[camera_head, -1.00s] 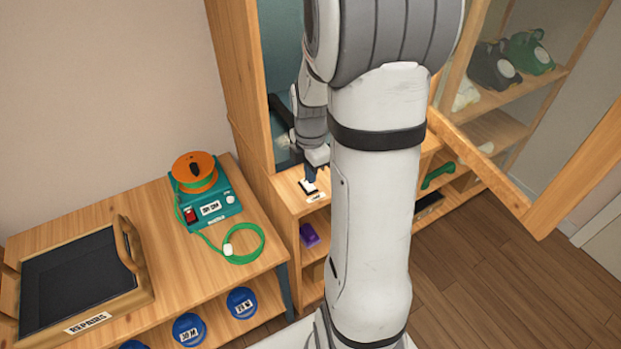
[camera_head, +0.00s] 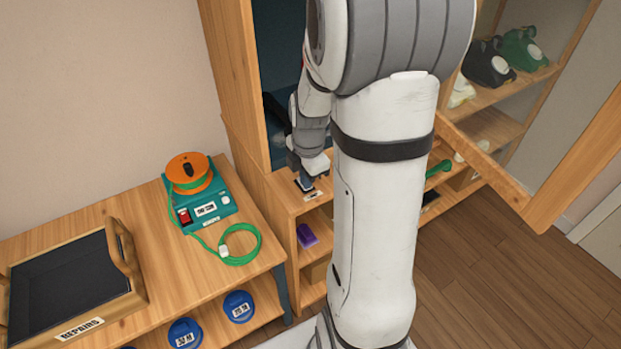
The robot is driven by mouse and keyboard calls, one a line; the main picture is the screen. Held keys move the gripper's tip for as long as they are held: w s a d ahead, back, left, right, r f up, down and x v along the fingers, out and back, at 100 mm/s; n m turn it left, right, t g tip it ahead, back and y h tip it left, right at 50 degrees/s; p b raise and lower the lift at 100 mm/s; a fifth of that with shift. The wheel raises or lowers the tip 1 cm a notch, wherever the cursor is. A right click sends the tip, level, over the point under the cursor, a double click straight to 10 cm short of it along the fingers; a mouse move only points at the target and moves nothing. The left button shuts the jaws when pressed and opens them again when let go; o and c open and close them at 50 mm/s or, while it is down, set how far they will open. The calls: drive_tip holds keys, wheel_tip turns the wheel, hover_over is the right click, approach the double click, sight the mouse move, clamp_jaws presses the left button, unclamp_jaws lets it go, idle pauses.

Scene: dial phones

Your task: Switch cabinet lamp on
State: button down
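A small switch plate (camera_head: 305,189) lies on the wooden ledge at the foot of the tall cabinet (camera_head: 219,75), with a white label (camera_head: 312,195) at its front edge. My gripper (camera_head: 304,184) points down right at the switch plate and partly hides it. The fingers are small and dark here; I cannot tell whether they touch it or how far apart they are. The cabinet's dark blue interior (camera_head: 278,50) looks unlit. No lamp can be made out; my arm covers much of the opening.
An open glass door frame (camera_head: 485,165) juts out at right. Phones (camera_head: 488,63) stand on a shelf behind the glass. A side table at left holds a teal box with an orange reel (camera_head: 190,172), a green cable and a REPAIRS tray (camera_head: 122,290). A purple item (camera_head: 307,236) lies below the ledge.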

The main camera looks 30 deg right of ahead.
drive_tip(key=shift+d+f, duration=0.2)
drive_tip(key=shift+f, duration=0.05)
drive_tip(key=shift+w+r, duration=0.2)
drive_tip(key=shift+w, duration=0.45)
drive_tip(key=shift+w+r+p, duration=0.1)
drive_tip(key=shift+r+p, duration=0.15)
drive_tip(key=shift+p, duration=0.1)
wheel_tip(320, 180, up, 14)
drive_tip(key=s+p, duration=0.1)
drive_tip(key=p, duration=0.2)
drive_tip(key=shift+f, duration=0.15)
drive_tip(key=shift+s, duration=0.1)
